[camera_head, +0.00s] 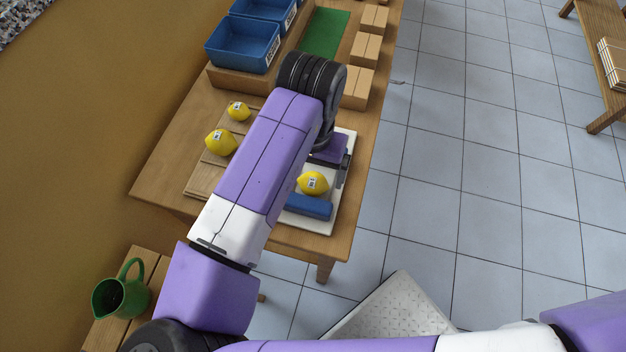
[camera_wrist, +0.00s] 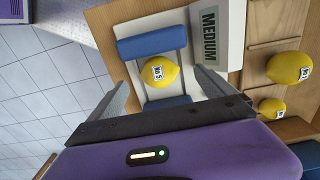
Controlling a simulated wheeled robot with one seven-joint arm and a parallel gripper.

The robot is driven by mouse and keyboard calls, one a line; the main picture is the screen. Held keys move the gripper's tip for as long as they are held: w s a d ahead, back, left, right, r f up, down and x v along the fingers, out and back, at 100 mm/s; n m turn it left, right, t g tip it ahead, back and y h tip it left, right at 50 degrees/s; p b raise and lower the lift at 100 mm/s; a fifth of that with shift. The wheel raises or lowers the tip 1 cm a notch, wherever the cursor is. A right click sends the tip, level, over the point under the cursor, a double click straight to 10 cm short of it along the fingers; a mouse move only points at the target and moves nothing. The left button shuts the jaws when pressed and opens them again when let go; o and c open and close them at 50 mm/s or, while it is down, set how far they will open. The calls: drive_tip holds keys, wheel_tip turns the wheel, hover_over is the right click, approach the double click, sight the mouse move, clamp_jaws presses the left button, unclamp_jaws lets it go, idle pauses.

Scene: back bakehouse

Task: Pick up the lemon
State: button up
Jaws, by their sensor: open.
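A yellow lemon with a small white label (camera_head: 312,182) lies on a white board or tray (camera_head: 325,225) near the table's front right. In the wrist view this lemon (camera_wrist: 160,71) sits between two blue bars (camera_wrist: 152,43), and the tray bears the word MEDIUM. My gripper (camera_wrist: 159,78) is open above it, with one finger to each side of the lemon in the picture; no contact shows. Two other labelled lemons, a larger one (camera_head: 220,142) and a smaller one (camera_head: 238,111), lie on a wooden board left of my arm. My arm hides part of the tray in the head view.
Blue bins (camera_head: 243,45) stand at the back of the wooden table (camera_head: 165,165). A green mat (camera_head: 325,33) and several cardboard boxes (camera_head: 358,84) lie beside them. A green jug (camera_head: 121,292) stands on a low wooden stand at lower left. Tiled floor at right is mostly clear.

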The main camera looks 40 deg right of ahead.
sight(313, 179)
wheel_tip(313, 179, down, 6)
drive_tip(key=shift+d+r+p, duration=0.15)
drive_tip(key=shift+p, duration=0.45)
drive_tip(key=c, duration=1.7)
drive_tip(key=shift+r, duration=0.1)
drive_tip(key=shift+r, duration=0.1)
